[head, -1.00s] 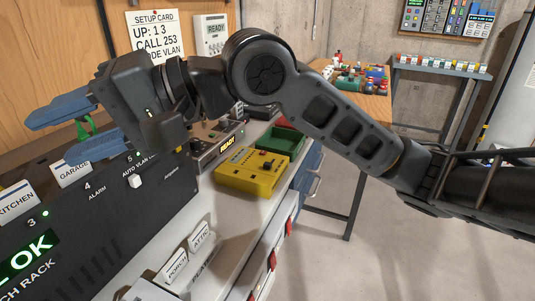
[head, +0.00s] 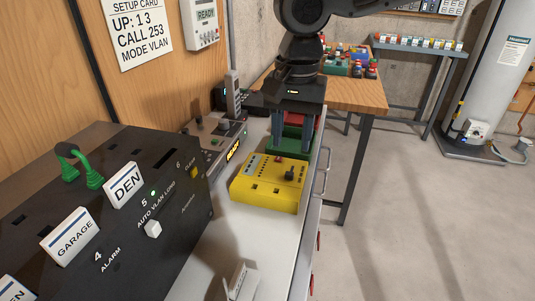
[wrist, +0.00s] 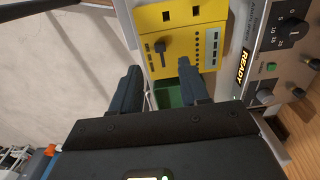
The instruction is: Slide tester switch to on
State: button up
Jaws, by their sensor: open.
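The yellow tester (head: 268,183) lies on the light bench top, right of the black patch rack. Its dark slide switch (head: 289,173) stands up near the right end of its top face. The tester (wrist: 182,38) also shows in the wrist view, with the switch (wrist: 160,48) near its left edge. My gripper (head: 293,135) points down behind the tester, over the green tray. In the wrist view my gripper (wrist: 165,80) is open and empty, its fingertips close to the tester's edge. I cannot tell whether they touch it.
The black patch rack (head: 95,215) fills the left. A grey device with a READY display (head: 215,140) stands left of the tester. The green tray (head: 290,140) lies behind it. A wooden table (head: 350,93) with coloured parts is farther back. The floor at right is clear.

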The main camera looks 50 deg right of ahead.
aim_at(290, 173)
jog(key=shift+d+f, duration=0.15)
jog(key=shift+d, duration=0.05)
notch_tip(290, 173, down, 8)
jog(key=shift+r, duration=0.25)
grip_shut()
dwell(0.4)
